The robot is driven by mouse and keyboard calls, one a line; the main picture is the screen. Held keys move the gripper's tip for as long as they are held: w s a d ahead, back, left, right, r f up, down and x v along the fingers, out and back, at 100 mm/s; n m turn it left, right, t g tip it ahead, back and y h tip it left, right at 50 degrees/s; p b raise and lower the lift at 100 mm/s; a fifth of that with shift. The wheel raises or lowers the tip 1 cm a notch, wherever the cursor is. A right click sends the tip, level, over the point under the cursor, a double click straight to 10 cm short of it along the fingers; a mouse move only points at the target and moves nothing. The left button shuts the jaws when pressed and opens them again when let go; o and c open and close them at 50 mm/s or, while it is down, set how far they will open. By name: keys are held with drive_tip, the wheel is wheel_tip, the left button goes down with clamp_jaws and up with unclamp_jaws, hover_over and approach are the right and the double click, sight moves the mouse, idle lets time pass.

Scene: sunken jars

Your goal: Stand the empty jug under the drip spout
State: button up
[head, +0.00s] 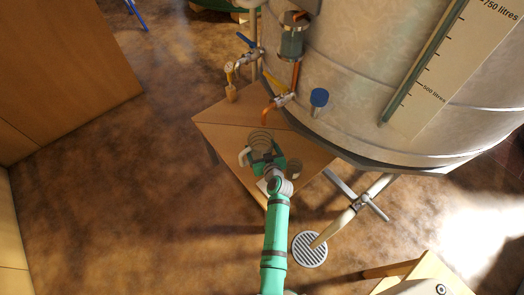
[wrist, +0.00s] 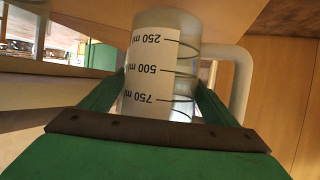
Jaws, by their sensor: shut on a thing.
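The jug (head: 260,138) is clear, with a pale handle (head: 244,157). In the wrist view the jug (wrist: 165,75) shows a white scale with 250, 500 and 750 ml marks, upside down in that picture, and no liquid that I can see. My gripper (head: 266,160) is shut around the jug's sides; its green fingers (wrist: 212,105) flank it. The jug is over the wooden stand; whether its base touches is hidden. A copper spout (head: 268,114) with a yellow lever is just above it in the picture. Another spout (head: 230,92) hangs farther left; I cannot tell which drips.
The wooden stand (head: 215,118) is bare at its left corner. The large metal tank (head: 350,70) rises behind and right, with a blue knob (head: 319,98) near the copper spout. A floor drain (head: 309,249) lies to the right of my arm. A wooden cabinet (head: 60,65) stands left.

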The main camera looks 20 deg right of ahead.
sight(259, 145)
drive_tip(key=shift+w+d+f, duration=0.25)
drive_tip(key=shift+w+f, duration=0.05)
drive_tip(key=shift+f, duration=1.7)
drive_tip(key=shift+f, duration=0.15)
drive_tip(key=o, duration=1.1)
